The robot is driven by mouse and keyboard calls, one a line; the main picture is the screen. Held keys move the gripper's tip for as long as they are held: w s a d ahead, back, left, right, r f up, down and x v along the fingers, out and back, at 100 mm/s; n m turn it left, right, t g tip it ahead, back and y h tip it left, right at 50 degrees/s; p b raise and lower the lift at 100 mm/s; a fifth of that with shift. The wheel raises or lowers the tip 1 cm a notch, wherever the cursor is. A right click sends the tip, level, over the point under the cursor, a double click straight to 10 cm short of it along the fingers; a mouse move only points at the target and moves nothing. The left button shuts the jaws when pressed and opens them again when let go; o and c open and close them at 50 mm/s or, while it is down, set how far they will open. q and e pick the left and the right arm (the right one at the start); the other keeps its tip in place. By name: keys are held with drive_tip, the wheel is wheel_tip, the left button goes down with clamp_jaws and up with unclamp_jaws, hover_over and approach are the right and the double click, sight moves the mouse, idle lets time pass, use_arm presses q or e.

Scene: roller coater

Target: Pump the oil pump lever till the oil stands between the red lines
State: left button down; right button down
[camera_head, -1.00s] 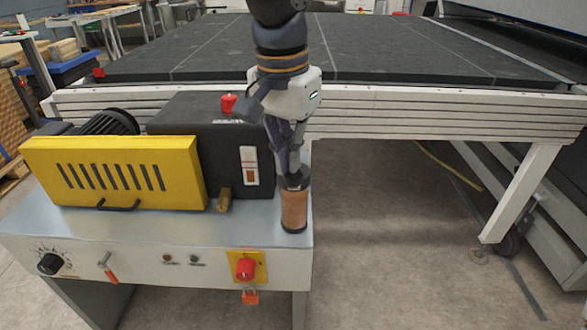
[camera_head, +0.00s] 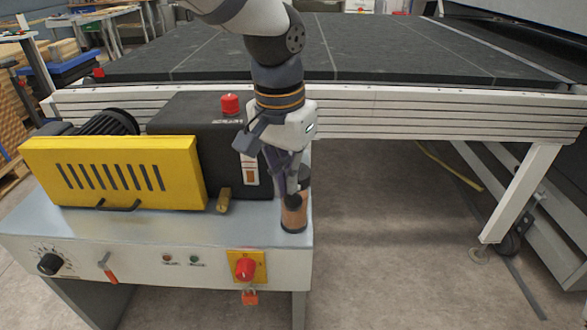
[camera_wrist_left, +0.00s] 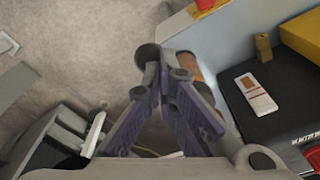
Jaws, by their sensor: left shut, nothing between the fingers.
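The oil pump is a copper-coloured cylinder (camera_head: 294,220) with a dark top, at the right end of the metal bench. It shows partly behind the fingers in the left wrist view (camera_wrist_left: 191,64). My left gripper (camera_head: 292,198) is shut and empty, pointing down over the pump's front; in the wrist view its fingertips (camera_wrist_left: 152,60) meet beside it. I cannot tell the pump lever from the dark fingertips, nor whether they touch. The white oil gauge (camera_wrist_left: 258,92) is on the black box, with a brownish patch near its lower end; the exact level is unclear. My right gripper is out of view.
The black box (camera_head: 180,122) with a red cap (camera_head: 230,104) stands left of my arm, behind a yellow guard (camera_head: 110,172). A brass fitting (camera_head: 223,200) sticks out near the gauge. A red switch (camera_head: 246,268) is on the bench front.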

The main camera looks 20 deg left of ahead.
use_arm(q)
drive_tip(key=shift+s+a+r, duration=0.15)
drive_tip(key=shift+s+r, duration=0.05)
drive_tip(key=shift+s, duration=0.4)
drive_tip(key=shift+s+a+r, duration=0.15)
drive_tip(key=shift+s+r, duration=0.05)
drive_tip(key=shift+s, duration=0.35)
wheel_tip(320, 180, up, 12)
drive_tip(key=s, duration=0.1)
drive_tip(key=shift+a, duration=0.15)
drive_tip(key=shift+s, duration=0.1)
